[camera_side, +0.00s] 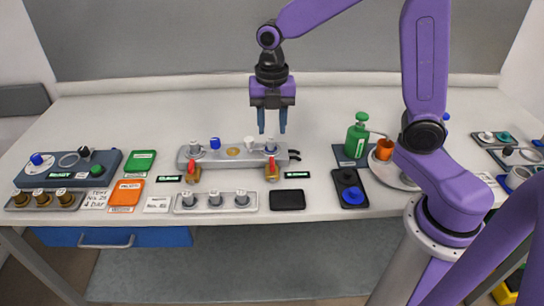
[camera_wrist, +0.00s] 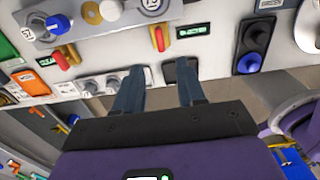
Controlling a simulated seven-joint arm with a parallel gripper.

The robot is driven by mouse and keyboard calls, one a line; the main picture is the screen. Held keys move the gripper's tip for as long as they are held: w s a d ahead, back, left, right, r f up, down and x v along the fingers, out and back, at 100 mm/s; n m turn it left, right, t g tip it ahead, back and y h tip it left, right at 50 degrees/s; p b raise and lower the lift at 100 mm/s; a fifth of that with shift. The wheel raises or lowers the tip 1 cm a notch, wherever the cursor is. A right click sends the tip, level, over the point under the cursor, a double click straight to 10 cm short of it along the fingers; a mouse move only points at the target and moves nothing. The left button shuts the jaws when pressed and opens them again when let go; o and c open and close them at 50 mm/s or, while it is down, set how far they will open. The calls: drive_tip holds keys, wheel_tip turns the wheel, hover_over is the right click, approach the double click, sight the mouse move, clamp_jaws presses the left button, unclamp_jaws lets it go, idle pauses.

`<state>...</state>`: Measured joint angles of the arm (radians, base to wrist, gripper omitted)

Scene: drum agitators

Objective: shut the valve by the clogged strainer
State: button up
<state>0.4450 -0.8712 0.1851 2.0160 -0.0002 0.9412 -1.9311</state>
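Two brass valves with red handles stand at the front of a grey manifold (camera_side: 225,162). The left valve (camera_side: 191,173) is below its left end and the right valve (camera_side: 271,169) below its right end. In the wrist view the right valve (camera_wrist: 160,39) lies just beyond my fingertips, and the left valve (camera_wrist: 66,57) is farther left. A small green-lit display sits beside each valve: left (camera_side: 168,178), right (camera_side: 297,174). My gripper (camera_side: 272,130) is open and empty, above the manifold's right end.
The manifold carries a blue knob (camera_side: 215,143) and a white knob (camera_side: 249,142). A black tray (camera_side: 288,200) and a strip of grey caps (camera_side: 215,201) lie in front. A green bottle (camera_side: 356,138) and an orange cup (camera_side: 384,149) stand to the right. The table behind the manifold is clear.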

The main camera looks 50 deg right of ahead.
sight(272, 161)
wheel_tip(272, 161, down, 10)
drive_tip(key=shift+f, duration=0.25)
idle(0.3)
clamp_jaws()
